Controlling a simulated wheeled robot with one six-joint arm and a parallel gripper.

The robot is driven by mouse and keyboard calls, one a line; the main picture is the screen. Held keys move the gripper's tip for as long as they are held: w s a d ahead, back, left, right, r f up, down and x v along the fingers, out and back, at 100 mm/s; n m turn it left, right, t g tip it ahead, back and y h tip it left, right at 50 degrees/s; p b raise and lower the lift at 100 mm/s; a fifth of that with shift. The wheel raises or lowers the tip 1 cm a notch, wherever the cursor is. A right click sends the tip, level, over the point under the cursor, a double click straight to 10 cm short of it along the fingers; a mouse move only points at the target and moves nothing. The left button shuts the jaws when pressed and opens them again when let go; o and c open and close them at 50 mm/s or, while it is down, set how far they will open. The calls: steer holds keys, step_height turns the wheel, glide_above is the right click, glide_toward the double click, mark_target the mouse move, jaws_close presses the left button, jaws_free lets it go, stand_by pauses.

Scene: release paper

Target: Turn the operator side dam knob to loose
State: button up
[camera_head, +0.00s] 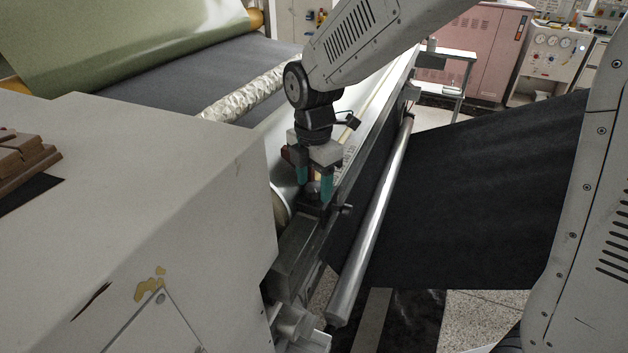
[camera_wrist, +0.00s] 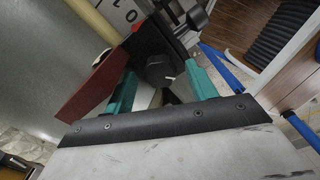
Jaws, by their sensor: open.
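The dark round knob (camera_head: 312,188) sits on the machine's dark metal end bracket, in the middle of the head view. In the wrist view the black knob (camera_wrist: 160,70) has a white mark on its face. My gripper (camera_head: 313,190) points down over it with teal fingers. In the wrist view my gripper (camera_wrist: 160,90) is open, one finger on each side of the knob. I cannot tell whether the fingers touch it. A red plate (camera_wrist: 95,88) lies beside the left finger. Part of a printed label (camera_wrist: 122,14) shows behind the knob.
A white machine housing (camera_head: 170,190) fills the left. A steel roller (camera_head: 375,220) and a black sheet (camera_head: 460,200) lie to the right of the bracket. A pink cabinet (camera_head: 480,50) stands at the back. Speckled floor shows at lower right.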

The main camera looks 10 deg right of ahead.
steer(key=c, duration=1)
steer(key=shift+m, duration=0.4)
steer(key=m, duration=0.2)
steer(key=shift+m, duration=0.4)
steer(key=m, duration=0.4)
steer(key=shift+m, duration=0.3)
steer(key=m, duration=0.4)
steer(key=shift+m, duration=2.4)
